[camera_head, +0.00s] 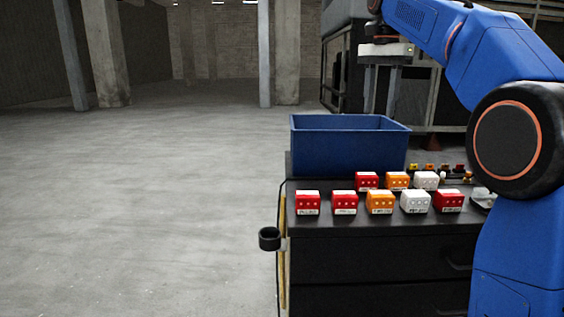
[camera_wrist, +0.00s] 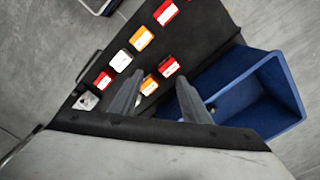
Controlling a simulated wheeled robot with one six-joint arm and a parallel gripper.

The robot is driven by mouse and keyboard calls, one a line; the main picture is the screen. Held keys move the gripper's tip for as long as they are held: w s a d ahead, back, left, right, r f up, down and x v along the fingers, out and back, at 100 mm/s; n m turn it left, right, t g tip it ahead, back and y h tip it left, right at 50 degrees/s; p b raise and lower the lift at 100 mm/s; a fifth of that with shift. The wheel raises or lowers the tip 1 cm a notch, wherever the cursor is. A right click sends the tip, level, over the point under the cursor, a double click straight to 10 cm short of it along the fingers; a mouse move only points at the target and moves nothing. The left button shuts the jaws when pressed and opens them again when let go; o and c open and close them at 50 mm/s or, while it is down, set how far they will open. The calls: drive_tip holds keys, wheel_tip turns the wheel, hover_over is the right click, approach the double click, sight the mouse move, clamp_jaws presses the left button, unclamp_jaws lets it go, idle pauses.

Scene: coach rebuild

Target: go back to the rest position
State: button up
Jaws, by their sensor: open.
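My gripper (camera_head: 380,105) hangs above the black cabinet, its two dark fingers pointing down and showing above the blue bin's far rim in the head view. In the wrist view my gripper (camera_wrist: 161,79) has its fingers spread apart with nothing between them. The red, orange and white blocks stand below it, apart from the fingers. My blue arm is bent, reaching up and over from the right side of the head view.
The black cabinet (camera_head: 360,258) carries two rows of blocks, including a white block (camera_head: 415,201). The open blue bin (camera_head: 345,152) stands at its back left; the wrist view shows the bin (camera_wrist: 285,85) at right. A black ring holder (camera_head: 269,239) juts left. Floor at left is clear.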

drive_tip(key=s+d+f+n+t, duration=0.1)
drive_tip(key=s+f+n, duration=0.4)
drive_tip(key=s+f, duration=1.2)
drive_tip(key=s+d+f+n+t, duration=0.2)
drive_tip(key=s+f+n, duration=0.3)
drive_tip(key=s+f, duration=1.3)
wheel_tip(320, 180, down, 2)
drive_tip(key=shift+d+f+t, duration=0.1)
drive_tip(key=shift+d+t, duration=0.15)
drive_tip(key=shift+t, duration=0.65)
